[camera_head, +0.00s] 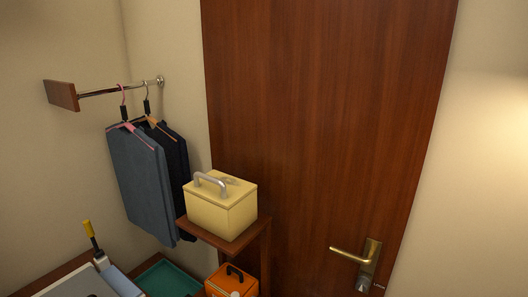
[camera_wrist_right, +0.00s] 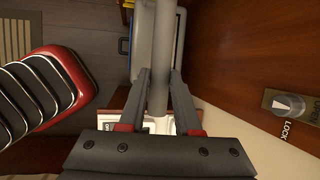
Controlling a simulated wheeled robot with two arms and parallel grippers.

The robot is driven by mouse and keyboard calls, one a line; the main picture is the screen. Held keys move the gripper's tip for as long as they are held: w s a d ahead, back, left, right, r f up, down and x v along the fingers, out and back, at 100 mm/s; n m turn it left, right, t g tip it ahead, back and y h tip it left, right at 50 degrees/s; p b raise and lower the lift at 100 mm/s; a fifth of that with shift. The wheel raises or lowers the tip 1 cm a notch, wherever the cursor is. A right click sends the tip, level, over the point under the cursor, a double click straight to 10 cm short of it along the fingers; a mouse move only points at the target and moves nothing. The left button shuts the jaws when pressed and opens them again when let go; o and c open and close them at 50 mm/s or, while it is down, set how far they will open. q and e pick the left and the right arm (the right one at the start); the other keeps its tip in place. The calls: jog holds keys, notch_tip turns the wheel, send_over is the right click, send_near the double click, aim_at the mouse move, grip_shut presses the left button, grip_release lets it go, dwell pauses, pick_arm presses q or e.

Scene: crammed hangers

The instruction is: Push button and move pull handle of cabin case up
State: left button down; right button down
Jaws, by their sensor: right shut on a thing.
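In the right wrist view my right gripper (camera_wrist_right: 158,78) has its two dark fingers close on either side of a long grey bar (camera_wrist_right: 167,30). It is shut on this bar, which runs from the top of the picture down between the fingers. I cannot tell if the bar is the pull handle. A red-edged case with black ribs (camera_wrist_right: 45,95) lies to the left, apart from the gripper; I cannot tell if it is the cabin case. No button can be made out. The head view shows neither gripper.
A brown door (camera_head: 320,120) with a brass lever (camera_head: 350,255) fills the middle. A cream box (camera_head: 222,205) stands on a wooden shelf (camera_head: 247,245), with an orange box (camera_head: 232,280) below. A lock knob (camera_wrist_right: 287,107) is at right.

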notch_tip(320, 180, up, 7)
jog(key=p, duration=0.5)
jog(key=shift+f, duration=0.2)
jog(key=c, duration=0.9)
grip_release()
jog(key=shift+f, duration=0.4)
jog(key=o, duration=0.4)
